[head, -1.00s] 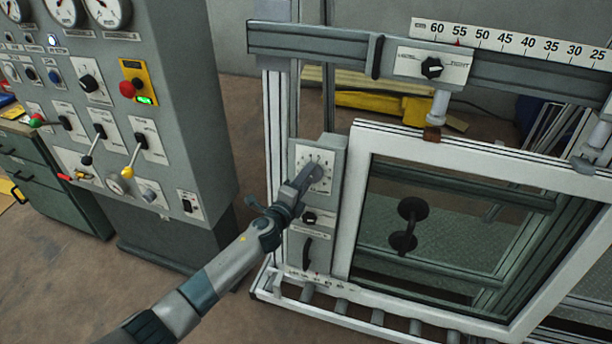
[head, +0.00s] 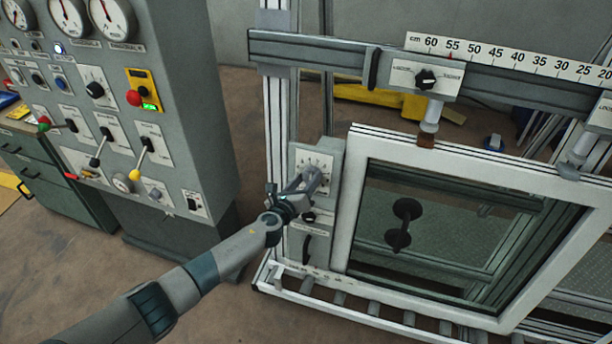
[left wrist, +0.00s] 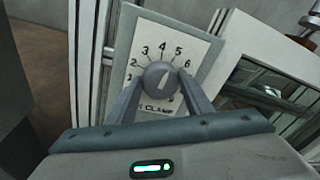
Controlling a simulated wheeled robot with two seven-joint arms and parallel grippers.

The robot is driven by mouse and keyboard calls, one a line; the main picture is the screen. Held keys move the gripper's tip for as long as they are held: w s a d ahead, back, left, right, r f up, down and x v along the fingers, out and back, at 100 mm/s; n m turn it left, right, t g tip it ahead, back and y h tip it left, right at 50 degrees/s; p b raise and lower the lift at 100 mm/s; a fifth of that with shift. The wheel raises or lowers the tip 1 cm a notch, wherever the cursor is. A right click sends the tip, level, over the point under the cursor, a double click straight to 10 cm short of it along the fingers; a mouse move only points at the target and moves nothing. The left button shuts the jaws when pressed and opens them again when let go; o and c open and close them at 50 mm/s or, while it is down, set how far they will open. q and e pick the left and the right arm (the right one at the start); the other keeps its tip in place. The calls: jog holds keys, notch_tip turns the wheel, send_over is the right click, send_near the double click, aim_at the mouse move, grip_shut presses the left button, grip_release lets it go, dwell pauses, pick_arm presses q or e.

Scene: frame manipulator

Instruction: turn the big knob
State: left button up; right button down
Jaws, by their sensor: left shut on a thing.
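The big knob (left wrist: 160,77) is a round grey knob on a pale dial plate (left wrist: 187,45) marked "CLAMP", with numbers around it. Its white pointer line points up, roughly between 4 and 5. My left gripper (left wrist: 162,82) is shut on the knob, one finger on each side. In the head view, my left gripper (head: 312,181) reaches the dial plate (head: 317,160) on the grey box beside the window frame and hides most of the knob. My right gripper is not in view.
A smaller black knob (head: 309,217) and a dark handle (head: 306,248) sit below on the same box. The white window frame (head: 352,200) stands close at right. A control cabinet (head: 170,80) with levers stands at left, with open floor between.

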pick_arm(q)
jog(key=shift+d+m+p, duration=0.1)
jog(key=shift+m+p, duration=0.35)
jog(key=shift+m, duration=0.35)
jog(key=shift+s, duration=0.1)
jog(key=o, duration=1)
jog(key=shift+o, duration=0.2)
jog(key=shift+s+a+r+p, duration=0.15)
jog(key=shift+s+a+p, duration=0.15)
jog(key=shift+s, duration=0.25)
jog(key=v, duration=1.6)
jog(key=shift+r, duration=0.15)
